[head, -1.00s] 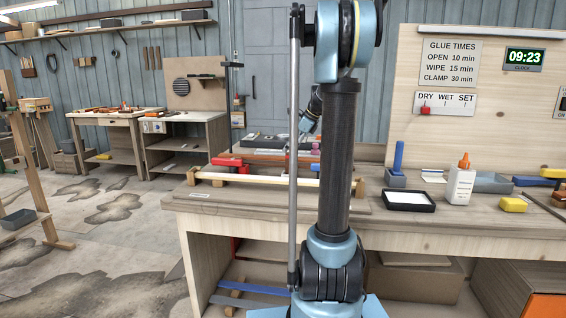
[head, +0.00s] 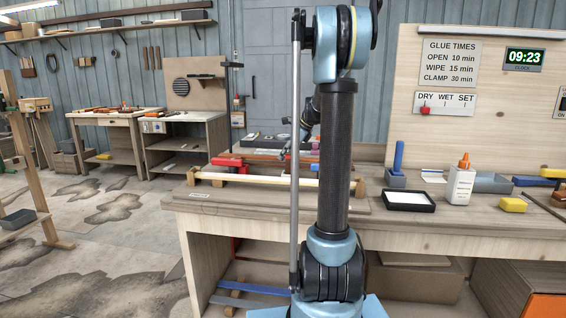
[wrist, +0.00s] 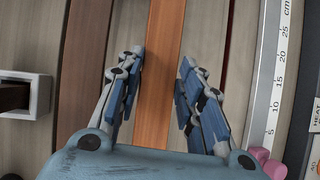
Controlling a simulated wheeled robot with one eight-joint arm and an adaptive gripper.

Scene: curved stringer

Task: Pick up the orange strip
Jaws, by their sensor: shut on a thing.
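The orange strip (wrist: 162,50) runs lengthwise through the wrist view, long and flat with wood grain. My gripper (wrist: 160,88) has its blue-padded fingers on either side of the strip and is shut on it. The palm hides the strip's near end. In the head view the strip (head: 266,158) shows as a thin orange line on the bench, partly hidden by my arm. The fingertips are too small there to make out.
Other wooden strips (wrist: 84,60) lie beside the orange one. A ruler (wrist: 268,80) lies to the right in the wrist view. On the bench are red clamps (head: 228,162), a black tray (head: 408,201), a glue bottle (head: 460,186) and a yellow block (head: 513,205).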

